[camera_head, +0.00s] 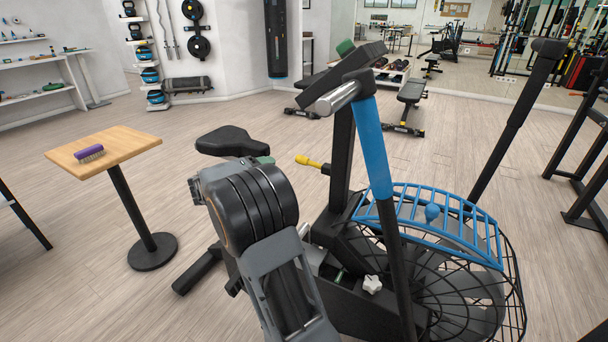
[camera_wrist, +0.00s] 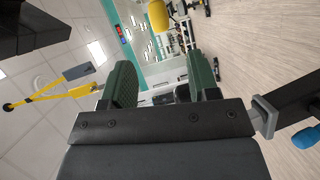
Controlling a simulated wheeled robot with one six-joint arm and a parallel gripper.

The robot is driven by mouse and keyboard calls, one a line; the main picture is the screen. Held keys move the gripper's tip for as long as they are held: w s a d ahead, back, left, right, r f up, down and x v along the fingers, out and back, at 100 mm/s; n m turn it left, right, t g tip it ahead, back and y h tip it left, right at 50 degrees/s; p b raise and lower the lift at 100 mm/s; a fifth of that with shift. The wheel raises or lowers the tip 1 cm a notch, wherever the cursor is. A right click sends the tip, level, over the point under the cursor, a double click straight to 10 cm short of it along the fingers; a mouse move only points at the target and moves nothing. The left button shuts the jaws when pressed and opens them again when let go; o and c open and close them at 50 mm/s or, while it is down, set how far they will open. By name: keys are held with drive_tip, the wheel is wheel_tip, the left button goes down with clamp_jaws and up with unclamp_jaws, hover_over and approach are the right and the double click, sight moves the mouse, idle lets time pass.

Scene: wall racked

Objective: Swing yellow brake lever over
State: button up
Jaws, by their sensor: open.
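The brake lever (camera_head: 308,161) has a yellow grip on a short stem and juts leftward from the dark upright of the exercise bike. In the wrist view the yellow grip (camera_wrist: 158,14) shows at the top edge, partly cut off, above the gap between my fingers and apart from them. My gripper (camera_wrist: 162,80) has two dark green fingers, spread open with nothing between them. In the head view my own arm hides most of the gripper; a small green part (camera_head: 265,160) shows left of the lever.
The bike's blue-sleeved handle (camera_head: 370,145) and console (camera_head: 345,75) rise right of the lever. The saddle (camera_head: 232,141) is behind left. A blue-caged fan (camera_head: 445,226) stands right. A wooden table (camera_head: 118,145) with a purple brush (camera_head: 89,153) stands left, with open floor between.

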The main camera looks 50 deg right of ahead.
sight(304, 158)
drive_tip(key=shift+h, duration=0.3)
drive_tip(key=d, duration=0.4)
drive_tip(key=d+f, duration=0.1)
drive_tip(key=d, duration=0.4)
drive_tip(key=s+d+b, duration=0.1)
drive_tip(key=d, duration=0.4)
drive_tip(key=shift+s+d+f, duration=0.1)
drive_tip(key=shift+d+f, duration=0.05)
drive_tip(key=shift+d, duration=0.05)
drive_tip(key=shift+c, duration=0.3)
clamp_jaws()
